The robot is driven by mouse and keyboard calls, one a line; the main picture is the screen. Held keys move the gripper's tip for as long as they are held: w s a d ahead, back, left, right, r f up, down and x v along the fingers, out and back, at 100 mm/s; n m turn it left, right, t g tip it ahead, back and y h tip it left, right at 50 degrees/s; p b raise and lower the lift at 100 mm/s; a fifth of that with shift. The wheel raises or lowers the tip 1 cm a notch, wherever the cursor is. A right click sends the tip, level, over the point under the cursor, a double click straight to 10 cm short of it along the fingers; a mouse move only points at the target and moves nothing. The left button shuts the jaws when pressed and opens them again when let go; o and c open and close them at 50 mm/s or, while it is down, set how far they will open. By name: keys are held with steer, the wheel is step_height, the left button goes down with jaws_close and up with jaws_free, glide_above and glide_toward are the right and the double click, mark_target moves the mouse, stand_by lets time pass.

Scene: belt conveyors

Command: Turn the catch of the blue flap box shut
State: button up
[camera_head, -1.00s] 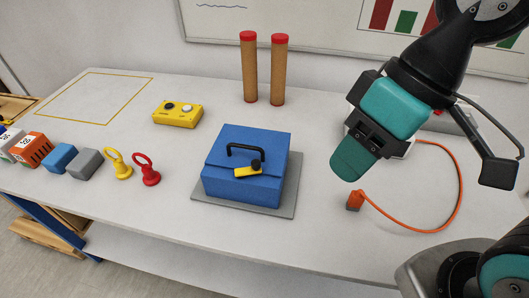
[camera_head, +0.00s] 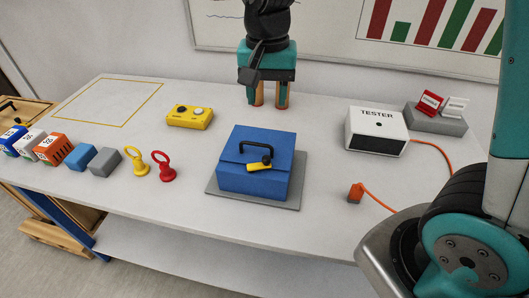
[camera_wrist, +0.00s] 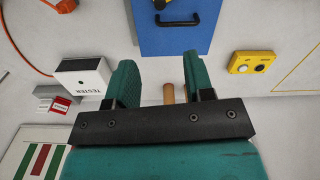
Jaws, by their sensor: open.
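The blue flap box (camera_head: 241,183) stands on a grey plate in the middle of the table, its lid down, with a black handle on top. Its yellow catch (camera_head: 258,168) with a black knob lies slantwise near the lid's front edge; whether it is fastened I cannot tell. My gripper (camera_head: 268,105) is behind the box, pointing down and apart from it. In the wrist view my gripper (camera_wrist: 160,62) is open and empty, and the blue box (camera_wrist: 200,38) lies beyond the fingers. The catch (camera_wrist: 160,4) is partly cut off there.
Two brown posts (camera_head: 282,97) stand behind the box, partly hidden by my gripper. A yellow button box (camera_head: 189,118) is to the left, a white tester (camera_head: 376,131) to the right. An orange plug (camera_head: 355,192) with cable lies front right. Rings and blocks line the left front.

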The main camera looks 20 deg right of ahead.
mark_target(266, 157)
step_height(266, 157, down, 17)
steer(key=shift+f+p, duration=0.1)
steer(key=shift+p, duration=0.7)
